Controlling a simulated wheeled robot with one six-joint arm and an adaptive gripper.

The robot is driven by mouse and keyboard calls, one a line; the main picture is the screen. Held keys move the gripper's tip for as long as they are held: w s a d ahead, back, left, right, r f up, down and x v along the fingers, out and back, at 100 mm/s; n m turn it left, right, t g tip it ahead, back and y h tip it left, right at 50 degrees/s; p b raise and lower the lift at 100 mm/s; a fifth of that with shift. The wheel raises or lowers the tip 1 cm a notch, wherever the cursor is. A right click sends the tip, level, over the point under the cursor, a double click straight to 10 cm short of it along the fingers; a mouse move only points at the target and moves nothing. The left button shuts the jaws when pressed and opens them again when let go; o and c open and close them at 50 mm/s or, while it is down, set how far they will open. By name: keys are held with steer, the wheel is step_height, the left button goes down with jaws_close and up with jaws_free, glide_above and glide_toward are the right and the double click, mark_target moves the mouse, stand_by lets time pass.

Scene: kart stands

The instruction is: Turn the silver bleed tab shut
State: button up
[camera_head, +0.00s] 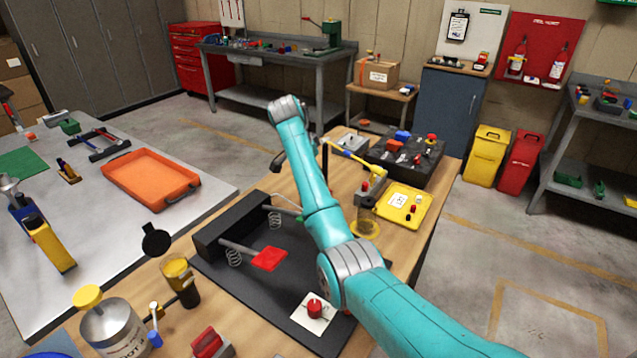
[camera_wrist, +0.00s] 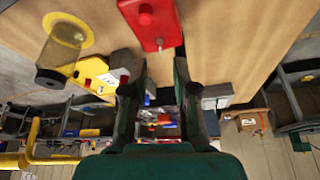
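A red block (camera_wrist: 150,22) with a round red knob on it stands on the wooden bench top in the wrist view. A small silver peg (camera_wrist: 160,43) sticks out at its lower edge; it may be the silver bleed tab, but it is too small to be sure. I cannot pick out a silver tab in the head view, where my teal arm covers part of the bench. My gripper (camera_wrist: 160,95) shows two dark fingers set apart, with nothing between them. The block and peg lie above the fingertips in the wrist picture, apart from them. The wrist picture appears upside down.
A clear cup on a yellow base (camera_head: 366,232) stands right of my arm. Near it are a yellow tray (camera_head: 424,203) and a dark tray of parts (camera_head: 377,158). A black pedal plate (camera_head: 240,285) lies left of my arm. An orange tray (camera_head: 150,178) sits on the grey table.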

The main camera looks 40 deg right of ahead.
steer(key=shift+x, duration=2.55)
jaws_close()
